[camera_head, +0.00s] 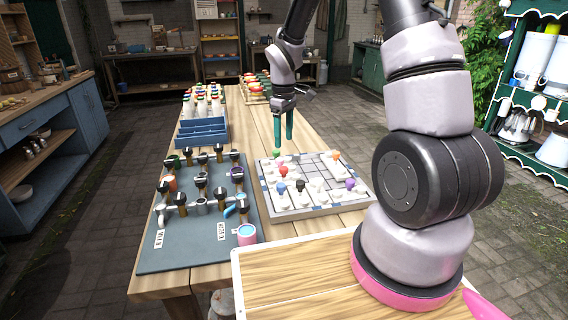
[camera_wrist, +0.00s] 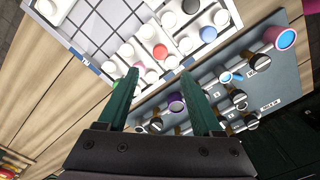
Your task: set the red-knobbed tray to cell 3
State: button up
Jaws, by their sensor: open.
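The white board (camera_head: 318,206) holds several small white pieces and coloured knobs. In the wrist view a red knob (camera_wrist: 160,52) shows ahead of the fingertips, among white pieces. The tray under it is mostly hidden, and I cannot read cell numbers. My gripper (camera_head: 283,140) has two green fingers pointing down, above the back left of the board by a green knob (camera_head: 277,151). It is open and empty in the wrist view (camera_wrist: 160,78).
A grey mat (camera_head: 170,256) with several dark-handled items and a pink cup (camera_head: 246,235) lies left of the board. A blue bin (camera_head: 202,139) and bottles stand behind it. Bare grid (camera_wrist: 105,22) shows on part of the board. Other knobs stand close around the red one.

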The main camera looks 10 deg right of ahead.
aim_at(284, 167)
notch_tip(284, 167, down, 10)
jog(key=shift+f, duration=0.2)
dwell(0.3)
grip_shut()
dwell(1.2)
